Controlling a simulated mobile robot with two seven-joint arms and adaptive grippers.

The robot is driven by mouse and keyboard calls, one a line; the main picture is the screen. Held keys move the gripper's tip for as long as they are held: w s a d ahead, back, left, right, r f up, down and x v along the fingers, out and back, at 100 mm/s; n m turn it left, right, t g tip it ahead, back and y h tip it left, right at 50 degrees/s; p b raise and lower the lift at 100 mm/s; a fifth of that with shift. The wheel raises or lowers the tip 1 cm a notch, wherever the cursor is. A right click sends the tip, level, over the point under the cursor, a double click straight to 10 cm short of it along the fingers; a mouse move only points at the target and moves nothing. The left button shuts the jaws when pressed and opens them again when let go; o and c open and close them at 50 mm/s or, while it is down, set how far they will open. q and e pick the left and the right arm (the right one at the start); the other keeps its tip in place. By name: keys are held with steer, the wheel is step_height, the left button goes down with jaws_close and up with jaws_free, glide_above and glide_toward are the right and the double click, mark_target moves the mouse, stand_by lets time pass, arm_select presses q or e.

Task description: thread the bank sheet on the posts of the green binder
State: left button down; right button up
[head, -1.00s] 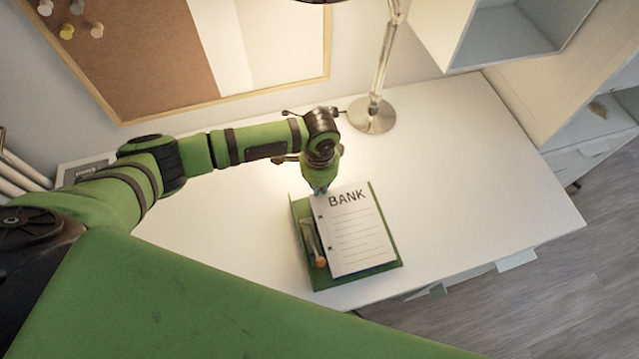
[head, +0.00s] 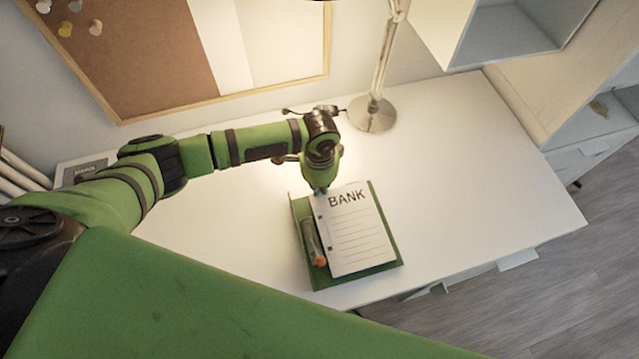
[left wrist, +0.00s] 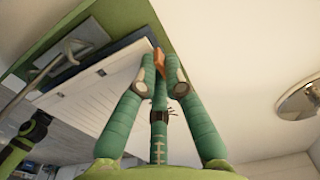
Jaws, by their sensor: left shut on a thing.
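The bank sheet (head: 358,235), white with ruled lines and "BANK" at its top, lies over the open green binder (head: 385,268) on the desk. Two dark marks show along its left edge. My left gripper (head: 321,190) points down at the sheet's top left corner and is shut on it. In the left wrist view the fingertips (left wrist: 160,78) close at the edge of the sheet (left wrist: 95,82), with a small orange piece just beyond them. The binder's metal mechanism (head: 311,238) lies left of the sheet. I cannot tell whether posts pass through the holes. My right gripper is not in view.
A lamp base (head: 372,114) stands at the back of the white desk (head: 480,180). A corkboard (head: 150,60) hangs on the wall. The desk right of the binder is clear. Shelving stands at the right.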

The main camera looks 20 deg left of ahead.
arm_select(q)
steer(key=shift+f+b, duration=0.45)
steer(key=shift+f, duration=0.45)
stand_by(0.6)
steer(key=c, duration=1.3)
jaws_free()
steer(key=shift+o, duration=0.2)
step_height(320, 180, up, 12)
